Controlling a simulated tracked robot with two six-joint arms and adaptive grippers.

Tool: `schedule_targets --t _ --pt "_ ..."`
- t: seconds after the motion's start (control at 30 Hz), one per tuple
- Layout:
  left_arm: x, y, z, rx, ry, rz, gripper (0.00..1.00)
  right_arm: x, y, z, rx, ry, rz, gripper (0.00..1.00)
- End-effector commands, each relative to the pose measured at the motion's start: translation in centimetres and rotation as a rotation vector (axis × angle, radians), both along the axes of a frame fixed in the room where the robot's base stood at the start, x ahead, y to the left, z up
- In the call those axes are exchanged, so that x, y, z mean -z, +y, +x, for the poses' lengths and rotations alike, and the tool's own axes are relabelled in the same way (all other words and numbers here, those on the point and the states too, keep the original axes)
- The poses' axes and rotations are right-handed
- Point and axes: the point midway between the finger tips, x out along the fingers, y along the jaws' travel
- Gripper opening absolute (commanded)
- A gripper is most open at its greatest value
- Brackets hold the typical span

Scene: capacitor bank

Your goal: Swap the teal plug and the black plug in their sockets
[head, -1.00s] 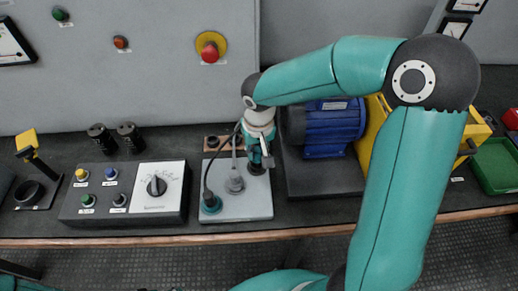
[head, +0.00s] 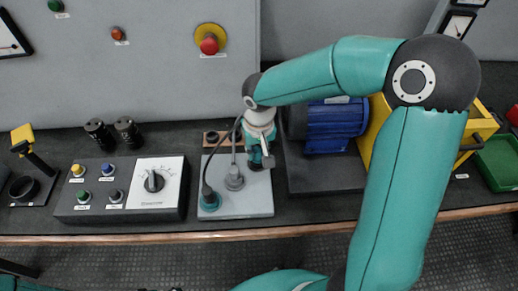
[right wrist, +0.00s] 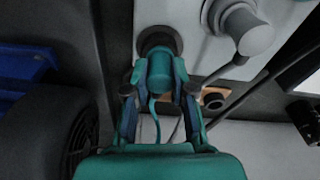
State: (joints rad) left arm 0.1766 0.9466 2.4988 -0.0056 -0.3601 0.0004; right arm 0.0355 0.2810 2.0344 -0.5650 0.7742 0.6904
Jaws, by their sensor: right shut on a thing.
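The pale socket plate (head: 250,204) lies on the bench in the head view. The teal plug (right wrist: 160,72) is between the fingers of my right gripper (right wrist: 158,92), which is shut on it. It sits at a dark round socket (right wrist: 158,38) at the plate's right side; how deep it is seated I cannot tell. In the head view my right gripper (head: 260,160) hides most of this plug. The black plug (head: 207,190) stands in the teal-ringed socket (head: 209,204) at the plate's front left, its cable arching up. My left gripper is not in view.
A grey plug (head: 234,179) stands mid-plate, close beside my right gripper; it also shows in the right wrist view (right wrist: 245,30). A wooden block with holes (head: 213,138) lies behind the plate. A control box (head: 120,190) stands left, a blue motor (head: 333,122) right.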

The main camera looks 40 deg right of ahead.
Motion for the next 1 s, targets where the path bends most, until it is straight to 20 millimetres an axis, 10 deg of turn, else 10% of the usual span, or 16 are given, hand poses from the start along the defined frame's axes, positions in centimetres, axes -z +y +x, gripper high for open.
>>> schedule_targets --t 0.37,0.4,0.53,1.0 --pt "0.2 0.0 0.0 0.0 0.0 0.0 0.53 0.2 0.0 0.0 0.001 0.0 0.0 0.0" --pt "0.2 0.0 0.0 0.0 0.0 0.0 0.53 0.2 0.0 0.0 0.001 0.0 0.0 0.31" --pt "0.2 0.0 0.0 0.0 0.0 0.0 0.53 0.2 -0.1 0.0 0.001 0.0 0.0 0.53" --pt "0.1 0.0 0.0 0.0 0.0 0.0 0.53 -0.8 0.0 -0.1 0.002 -0.003 -0.001 0.54"
